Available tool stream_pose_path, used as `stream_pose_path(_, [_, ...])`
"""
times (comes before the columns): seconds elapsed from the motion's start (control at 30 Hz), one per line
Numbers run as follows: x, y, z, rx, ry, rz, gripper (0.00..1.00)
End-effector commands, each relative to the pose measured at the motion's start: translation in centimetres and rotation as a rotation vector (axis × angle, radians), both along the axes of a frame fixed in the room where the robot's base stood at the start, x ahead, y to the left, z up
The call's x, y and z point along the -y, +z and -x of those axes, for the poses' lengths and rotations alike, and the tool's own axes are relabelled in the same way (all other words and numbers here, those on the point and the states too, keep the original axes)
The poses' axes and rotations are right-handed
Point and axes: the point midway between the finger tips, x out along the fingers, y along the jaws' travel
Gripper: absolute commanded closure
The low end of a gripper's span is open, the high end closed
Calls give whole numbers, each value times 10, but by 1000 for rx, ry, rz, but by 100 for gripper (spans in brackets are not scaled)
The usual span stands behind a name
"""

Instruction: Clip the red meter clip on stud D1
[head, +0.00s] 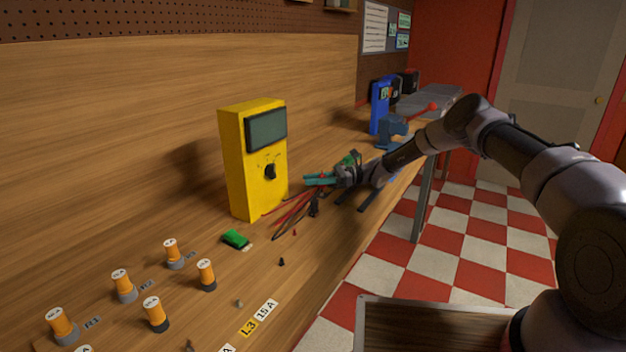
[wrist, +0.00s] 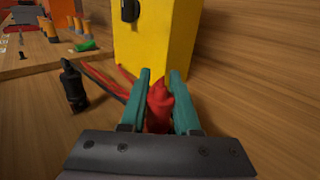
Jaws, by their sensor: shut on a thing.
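My gripper (wrist: 160,76) is shut on the red meter clip (wrist: 158,106), which sits between its two teal fingers. In the head view my gripper (head: 307,180) is beside the yellow meter (head: 254,160), over the bench; the red clip is not distinct there. The meter also shows behind the fingertips in the wrist view (wrist: 152,45). Red leads (head: 288,210) run along the bench by the meter. I cannot pick out stud D1; no D1 label is readable.
Several orange capped posts (head: 122,285) stand at the bench's near left. A green piece (head: 236,239) lies before the meter. A label strip (head: 258,318) reads L3, 15 A. A blue device (head: 380,107) stands further back. The bench between meter and front edge is partly clear.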

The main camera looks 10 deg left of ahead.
Motion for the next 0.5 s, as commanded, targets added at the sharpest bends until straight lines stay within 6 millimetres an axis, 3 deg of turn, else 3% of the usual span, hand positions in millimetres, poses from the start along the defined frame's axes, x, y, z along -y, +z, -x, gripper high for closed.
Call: stream_pose_path(0.5, [2,-21,4,-11,3,9,100])
